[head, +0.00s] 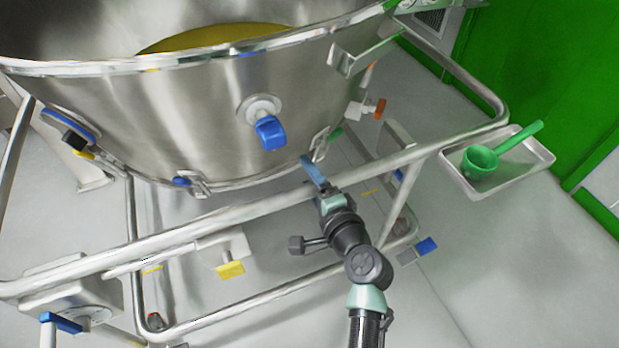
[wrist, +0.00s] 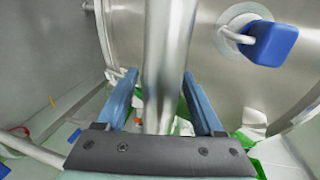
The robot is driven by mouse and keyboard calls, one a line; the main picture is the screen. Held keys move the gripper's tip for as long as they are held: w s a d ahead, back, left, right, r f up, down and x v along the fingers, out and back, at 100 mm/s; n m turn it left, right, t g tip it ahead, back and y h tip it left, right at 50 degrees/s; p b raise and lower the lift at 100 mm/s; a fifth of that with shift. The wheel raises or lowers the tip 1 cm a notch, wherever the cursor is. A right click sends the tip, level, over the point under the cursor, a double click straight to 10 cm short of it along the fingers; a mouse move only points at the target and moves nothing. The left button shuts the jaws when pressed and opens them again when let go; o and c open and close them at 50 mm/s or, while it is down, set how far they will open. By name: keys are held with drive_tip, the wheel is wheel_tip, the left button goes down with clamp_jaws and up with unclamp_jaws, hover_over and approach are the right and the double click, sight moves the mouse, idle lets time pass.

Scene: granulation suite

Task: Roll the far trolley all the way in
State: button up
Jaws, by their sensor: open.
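A trolley of steel tube (head: 250,206) carries a large steel bowl (head: 200,115) with yellow material inside. It is the only trolley I can make out, and I cannot tell whether it is the far one. My gripper (head: 314,172) is open at its upper push rail, near the middle. In the wrist view the rail (wrist: 168,60) runs between the two blue fingers of my gripper (wrist: 160,78), which are apart from each other. I cannot tell whether either finger touches the rail.
A steel tray (head: 530,165) with a green scoop (head: 482,162) sits right of the rail. A green wall (head: 540,70) stands at the far right. A blue-handled valve (head: 270,132) sticks out from the bowl. Pale floor (head: 500,270) at the lower right is clear.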

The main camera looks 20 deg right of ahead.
clamp_jaws()
idle(0.4)
idle(1.1)
